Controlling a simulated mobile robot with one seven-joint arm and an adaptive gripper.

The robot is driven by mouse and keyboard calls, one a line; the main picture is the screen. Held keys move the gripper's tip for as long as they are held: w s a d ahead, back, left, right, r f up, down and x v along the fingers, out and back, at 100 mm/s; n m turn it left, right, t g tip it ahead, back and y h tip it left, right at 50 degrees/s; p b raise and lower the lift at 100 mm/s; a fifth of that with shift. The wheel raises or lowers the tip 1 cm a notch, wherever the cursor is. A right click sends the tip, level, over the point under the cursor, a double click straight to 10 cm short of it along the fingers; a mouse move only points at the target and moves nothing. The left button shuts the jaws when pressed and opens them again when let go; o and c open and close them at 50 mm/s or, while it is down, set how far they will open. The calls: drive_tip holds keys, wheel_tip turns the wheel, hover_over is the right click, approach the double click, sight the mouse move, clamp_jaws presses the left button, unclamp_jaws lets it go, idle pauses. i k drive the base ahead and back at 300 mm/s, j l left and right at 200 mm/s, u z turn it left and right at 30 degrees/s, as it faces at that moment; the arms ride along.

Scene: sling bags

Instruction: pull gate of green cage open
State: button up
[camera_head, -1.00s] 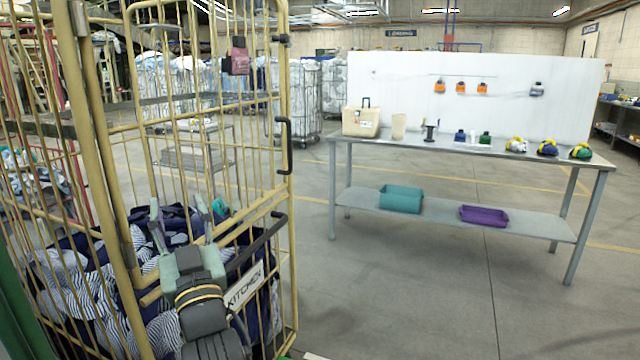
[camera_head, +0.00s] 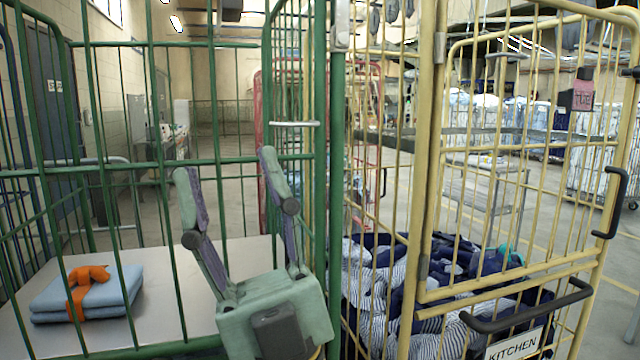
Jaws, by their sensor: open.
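The green cage (camera_head: 165,162) fills the left half of the view, with thin upright bars and cross rails. A short pale bar (camera_head: 295,124) crosses its right part, next to the thick green corner post (camera_head: 336,150). I cannot tell which bars form its gate or whether it is ajar. My gripper (camera_head: 228,168) is open and empty in front of the cage's right part, fingers pointing up, its palm at the bottom. Whether a finger touches a bar is unclear. Folded blue cloth (camera_head: 118,292) with an orange item (camera_head: 88,273) on it lies on the cage's pale floor (camera_head: 178,262).
A yellow cage (camera_head: 436,180) with striped and navy laundry stands close on the right. It has a black handle (camera_head: 615,205) and a KITCHEN sign (camera_head: 515,345). A red cage (camera_head: 264,120) stands behind the green one.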

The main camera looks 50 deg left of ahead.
sight(231, 11)
drive_tip(key=u, duration=2.25)
drive_tip(key=k+z, duration=0.25)
drive_tip(key=z, duration=0.15)
drive_tip(key=k+l+z, duration=0.15)
drive_tip(key=z, duration=0.2)
drive_tip(key=k+l+z, duration=0.15)
drive_tip(key=z, duration=0.25)
drive_tip(key=k+l, duration=0.05)
drive_tip(key=k, duration=0.05)
